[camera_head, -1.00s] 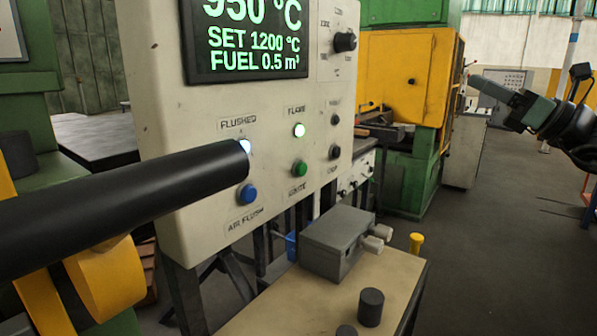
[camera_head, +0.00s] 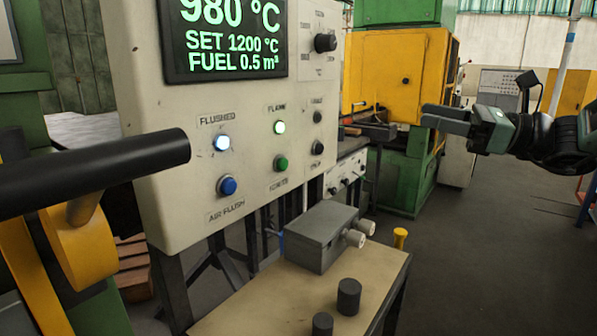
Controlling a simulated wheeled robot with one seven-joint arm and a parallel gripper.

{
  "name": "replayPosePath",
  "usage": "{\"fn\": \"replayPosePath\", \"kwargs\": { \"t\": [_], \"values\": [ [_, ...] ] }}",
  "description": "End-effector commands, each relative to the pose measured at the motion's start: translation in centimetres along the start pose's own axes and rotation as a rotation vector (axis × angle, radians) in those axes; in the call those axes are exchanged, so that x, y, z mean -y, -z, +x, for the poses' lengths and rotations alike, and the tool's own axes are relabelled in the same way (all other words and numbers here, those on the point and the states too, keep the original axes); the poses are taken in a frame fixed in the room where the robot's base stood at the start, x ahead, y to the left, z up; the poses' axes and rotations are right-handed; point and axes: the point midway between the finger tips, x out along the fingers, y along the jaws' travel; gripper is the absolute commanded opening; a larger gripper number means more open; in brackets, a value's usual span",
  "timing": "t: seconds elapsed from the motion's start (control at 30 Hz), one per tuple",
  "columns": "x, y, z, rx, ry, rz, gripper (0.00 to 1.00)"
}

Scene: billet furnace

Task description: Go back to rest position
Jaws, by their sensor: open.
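My gripper (camera_head: 426,116) is at the right of the head view, raised in free air with its fingers pointing left. It is open and holds nothing. The furnace control panel (camera_head: 150,70) stands to its left, well apart from it. The panel's display (camera_head: 225,38) reads 980 °C, SET 1200 °C and FUEL 0.5 m³. The flushed lamp (camera_head: 222,143) is lit white and the flame lamp (camera_head: 279,127) is lit. The blue air flush button (camera_head: 227,185) and green ignite button (camera_head: 281,163) sit below them.
A black bar (camera_head: 90,174) on a yellow mount crosses the lower left. A bench (camera_head: 265,300) below the panel bears a grey box (camera_head: 318,240) and dark knobs. A yellow and green machine (camera_head: 385,75) stands behind my gripper. The floor (camera_head: 480,260) at lower right is clear.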

Motion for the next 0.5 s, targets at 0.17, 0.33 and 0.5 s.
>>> {"fn": "replayPosePath", "kwargs": {
  "t": [0.17,0.33,0.5],
  "values": [
    [-5.9,3.6,3.3,-0.153,-0.181,-0.079,0.61],
    [-15.6,9.0,5.4,-0.367,-0.5,-0.265,0.61],
    [-25.2,14.3,3.4,-0.545,-0.913,-0.58,0.61]
  ]
}}
